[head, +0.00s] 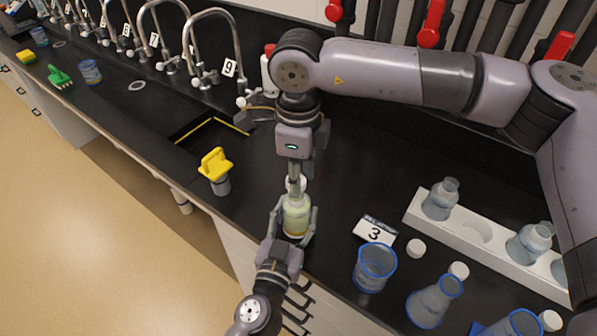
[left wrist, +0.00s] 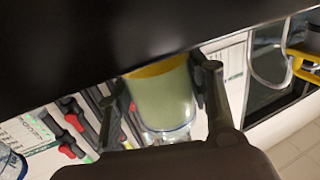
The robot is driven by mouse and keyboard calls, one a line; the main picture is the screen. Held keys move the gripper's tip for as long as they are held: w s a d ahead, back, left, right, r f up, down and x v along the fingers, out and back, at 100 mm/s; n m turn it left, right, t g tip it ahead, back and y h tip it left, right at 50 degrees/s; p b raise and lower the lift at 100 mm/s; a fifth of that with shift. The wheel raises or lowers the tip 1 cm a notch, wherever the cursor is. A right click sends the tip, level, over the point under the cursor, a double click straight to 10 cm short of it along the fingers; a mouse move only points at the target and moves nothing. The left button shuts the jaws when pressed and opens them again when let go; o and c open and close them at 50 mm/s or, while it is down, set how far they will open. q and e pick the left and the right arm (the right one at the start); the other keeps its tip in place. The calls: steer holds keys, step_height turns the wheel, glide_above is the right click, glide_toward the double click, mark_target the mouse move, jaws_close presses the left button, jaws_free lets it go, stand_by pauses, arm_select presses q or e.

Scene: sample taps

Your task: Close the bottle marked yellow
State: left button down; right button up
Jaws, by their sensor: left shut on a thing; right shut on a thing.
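The bottle (head: 296,214) holds pale green liquid and has a yellow band near its base. It stands upright near the counter's front edge; the left wrist view shows its green body (left wrist: 162,103) between two dark fingers. My left gripper (head: 294,222) is shut around its sides from the front. My right gripper (head: 296,176) reaches down from above and is shut on a white cap (head: 296,186) at the bottle's mouth. The fingers partly hide the cap, and I cannot tell whether it is seated on the neck.
A yellow-topped object (head: 215,163) stands left on the black counter, before a sink (head: 215,140). At right are a card marked 3 (head: 375,231), a blue-rimmed beaker (head: 374,267), a flask (head: 434,300), loose white caps (head: 416,248) and a white rack (head: 462,233) with bottles.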

mark_target(296, 211)
steer(key=shift+f, duration=0.75)
steer(key=shift+f, duration=0.6)
